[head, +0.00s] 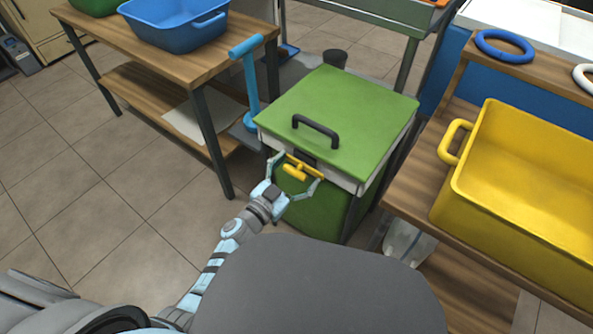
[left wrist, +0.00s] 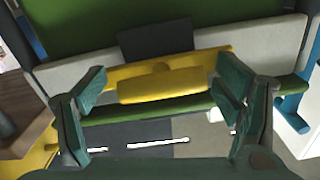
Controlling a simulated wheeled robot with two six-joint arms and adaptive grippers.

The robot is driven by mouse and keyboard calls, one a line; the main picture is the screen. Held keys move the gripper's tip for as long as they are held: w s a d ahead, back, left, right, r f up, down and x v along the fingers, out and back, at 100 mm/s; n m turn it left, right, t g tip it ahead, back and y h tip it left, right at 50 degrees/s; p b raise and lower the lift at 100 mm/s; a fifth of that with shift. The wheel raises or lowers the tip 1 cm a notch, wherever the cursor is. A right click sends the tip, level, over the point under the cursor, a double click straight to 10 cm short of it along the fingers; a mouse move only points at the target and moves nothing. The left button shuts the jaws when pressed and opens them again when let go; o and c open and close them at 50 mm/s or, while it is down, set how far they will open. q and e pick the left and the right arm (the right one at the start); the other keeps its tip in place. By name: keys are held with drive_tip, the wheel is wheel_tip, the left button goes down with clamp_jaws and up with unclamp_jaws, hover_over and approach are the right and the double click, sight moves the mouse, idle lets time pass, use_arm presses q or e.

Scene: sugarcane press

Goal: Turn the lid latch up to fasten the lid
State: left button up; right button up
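The yellow lid latch (head: 303,168) sits on the front of the green press box, below the black handle (head: 316,130) of the green lid (head: 340,112). The lid lies flat and closed on the box. In the left wrist view the latch (left wrist: 160,84) is a yellow bar with a raised grip, lying roughly horizontal under a dark mount (left wrist: 155,40). My left gripper (head: 296,174) is open, with one finger on each side of the latch grip. Gaps show between fingers and grip in the left wrist view. My right gripper is not in view.
A wooden table with a blue basin (head: 175,22) stands to the left; a blue upright lever (head: 250,85) is between it and the box. A wooden shelf with a yellow crate (head: 520,210) stands close on the right. Tiled floor (head: 100,190) is clear at left.

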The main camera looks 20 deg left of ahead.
use_arm(q)
drive_tip(key=c, duration=0.7)
drive_tip(key=shift+c, duration=0.3)
